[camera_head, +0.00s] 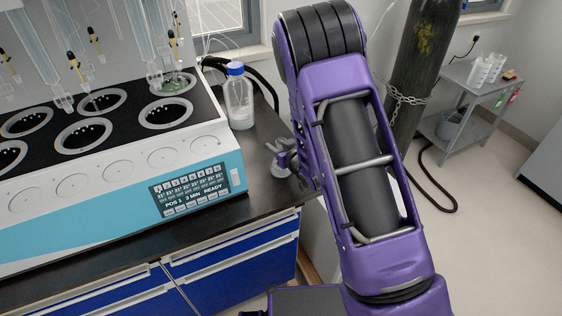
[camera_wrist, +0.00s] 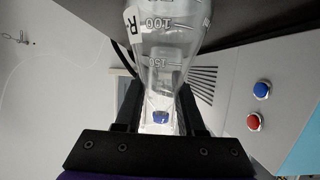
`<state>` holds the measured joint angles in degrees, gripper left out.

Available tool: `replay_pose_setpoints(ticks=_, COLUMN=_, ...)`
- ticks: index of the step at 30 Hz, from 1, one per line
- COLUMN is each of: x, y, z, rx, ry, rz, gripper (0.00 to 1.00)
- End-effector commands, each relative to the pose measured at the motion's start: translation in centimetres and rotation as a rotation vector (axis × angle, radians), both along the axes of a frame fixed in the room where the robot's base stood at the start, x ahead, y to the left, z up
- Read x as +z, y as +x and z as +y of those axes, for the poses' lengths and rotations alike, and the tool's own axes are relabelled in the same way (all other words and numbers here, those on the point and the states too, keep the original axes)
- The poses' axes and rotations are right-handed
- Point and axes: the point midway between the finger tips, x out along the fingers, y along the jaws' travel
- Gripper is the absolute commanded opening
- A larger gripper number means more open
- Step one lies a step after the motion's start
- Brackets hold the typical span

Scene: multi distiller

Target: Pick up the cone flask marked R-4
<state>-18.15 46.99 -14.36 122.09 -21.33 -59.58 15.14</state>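A clear cone flask (camera_wrist: 165,45) fills the upper middle of the wrist view, upside down in the picture. It has white marks 100 and 150. A white label on it shows an "R" and a dash; the rest is out of sight. My gripper (camera_wrist: 160,100) has its two dark fingers on either side of the flask's narrower part. I cannot tell whether they touch the glass. In the head view my purple arm hides most of my gripper; a small grey shape (camera_head: 282,160) shows at the bench edge beside the arm, too unclear to name.
The white and teal distiller (camera_head: 110,205) with ringed openings and glass tubes stands on the black bench (camera_head: 262,160). A blue-capped bottle (camera_head: 238,100) stands at its right end. A gas cylinder (camera_head: 420,60) and a grey cart (camera_head: 470,80) are behind my arm.

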Motion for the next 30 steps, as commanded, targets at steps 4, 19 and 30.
replay_pose_setpoints(ticks=4, x=0.0, y=0.0, z=0.0, rx=0.000, ry=0.000, rz=0.000, gripper=0.03)
replay_pose_setpoints(ticks=19, x=0.2, y=0.0, z=0.0, rx=0.000, ry=0.001, rz=-0.002, gripper=0.00)
replay_pose_setpoints(ticks=30, x=2.4, y=0.1, z=0.0, rx=-0.001, ry=0.002, rz=-0.003, gripper=0.00)
